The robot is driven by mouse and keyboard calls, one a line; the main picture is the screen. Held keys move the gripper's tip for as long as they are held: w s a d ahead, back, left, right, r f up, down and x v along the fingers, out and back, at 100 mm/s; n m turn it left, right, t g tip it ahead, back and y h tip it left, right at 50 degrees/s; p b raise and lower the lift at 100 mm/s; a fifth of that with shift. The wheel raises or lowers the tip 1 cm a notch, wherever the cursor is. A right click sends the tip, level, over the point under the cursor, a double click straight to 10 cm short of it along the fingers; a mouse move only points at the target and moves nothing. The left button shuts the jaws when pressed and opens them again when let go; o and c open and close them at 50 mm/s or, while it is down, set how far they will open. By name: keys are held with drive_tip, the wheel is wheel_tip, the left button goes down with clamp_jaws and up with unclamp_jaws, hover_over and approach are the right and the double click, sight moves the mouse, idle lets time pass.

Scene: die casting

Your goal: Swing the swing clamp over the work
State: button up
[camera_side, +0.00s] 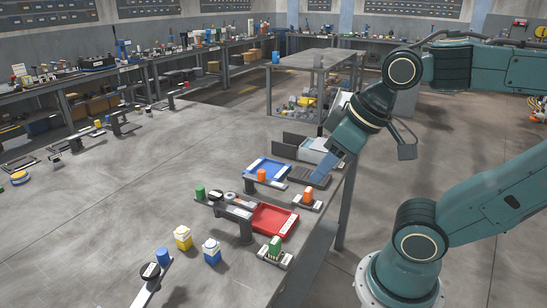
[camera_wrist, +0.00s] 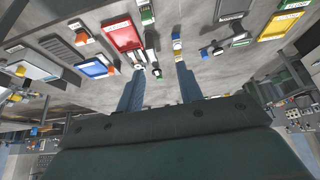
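My gripper (camera_side: 320,178) is in the air near the right edge of the table in the side view, over the orange-topped parts and dark tray. In the wrist view its two blue fingers (camera_wrist: 159,80) are apart with nothing held between them. A clamp-like fixture (camera_side: 240,213) with a dark post, a grey arm and a black knob stands left of the red tray, apart from my gripper. In the wrist view it seems to be the dark piece (camera_wrist: 150,50) beyond the fingertips. A second black-knobbed arm (camera_side: 155,275) is at the front. I cannot tell which is the swing clamp, or its work.
The table's middle (camera_side: 150,180) is clear.

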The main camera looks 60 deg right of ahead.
drive_tip(key=shift+o, duration=1.1)
drive_tip(key=shift+w+d+r, duration=0.15)
drive_tip(key=shift+w+r, duration=0.1)
drive_tip(key=shift+w, duration=0.2)
drive_tip(key=n+g, duration=0.6)
drive_tip(key=n, duration=0.1)
hover_over(262, 170)
wheel_tip(262, 170, down, 11)
drive_tip(key=shift+f, duration=0.15)
drive_tip(key=shift+f, duration=0.1)
wheel_tip(262, 170, down, 14)
drive_tip(key=shift+r, duration=0.2)
